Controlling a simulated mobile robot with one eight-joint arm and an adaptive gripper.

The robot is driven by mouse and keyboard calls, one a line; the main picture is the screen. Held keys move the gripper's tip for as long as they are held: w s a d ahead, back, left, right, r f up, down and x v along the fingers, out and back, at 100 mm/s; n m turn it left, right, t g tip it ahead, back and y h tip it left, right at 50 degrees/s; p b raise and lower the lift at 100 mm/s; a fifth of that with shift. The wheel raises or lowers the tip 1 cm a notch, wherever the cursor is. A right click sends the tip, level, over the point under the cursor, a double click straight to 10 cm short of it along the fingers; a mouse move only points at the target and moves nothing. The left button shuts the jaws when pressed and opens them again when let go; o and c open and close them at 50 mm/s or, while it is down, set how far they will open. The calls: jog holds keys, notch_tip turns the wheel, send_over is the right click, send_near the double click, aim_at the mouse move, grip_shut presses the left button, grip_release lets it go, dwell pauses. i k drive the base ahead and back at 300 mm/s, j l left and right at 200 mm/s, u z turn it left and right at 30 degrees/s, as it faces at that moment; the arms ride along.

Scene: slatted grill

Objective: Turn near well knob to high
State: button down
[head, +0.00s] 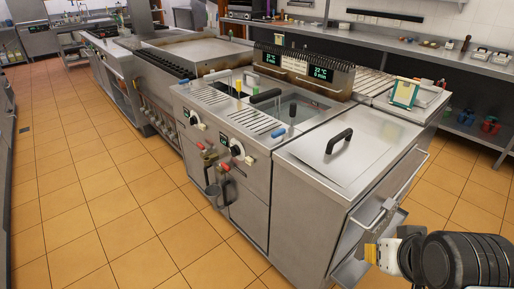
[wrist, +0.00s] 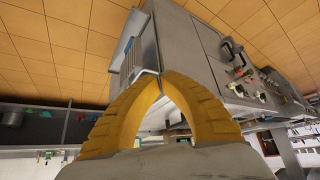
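The fryer (head: 255,165) stands at centre in the head view, with two wells and a front control panel. The near well knob (head: 236,150) is a dark round dial on the panel's nearer end; its exact setting is too small to read. A second knob (head: 194,117) sits farther along. My gripper (head: 370,253) shows at the lower right in the head view, well away from the knobs. In the wrist view its two yellow fingers (wrist: 161,79) meet at the tips, with nothing seen between them. The fryer front with its small controls shows tilted in the wrist view (wrist: 240,80).
A steel cabinet (head: 345,150) with a black lid handle and a front rail (head: 390,205) stands between my gripper and the fryer panel. Pot-like handles (head: 215,180) hang below the knobs. The tiled floor (head: 110,210) in front is clear.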

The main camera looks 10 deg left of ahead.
aim_at(235, 150)
jog(key=i+j, duration=0.15)
jog(key=j, duration=0.15)
jog(key=i+j, duration=0.1)
jog(key=j, duration=0.25)
jog(key=i+j, duration=0.15)
jog(key=j, duration=0.15)
jog(key=i+j+z, duration=0.1)
jog(key=j, duration=0.2)
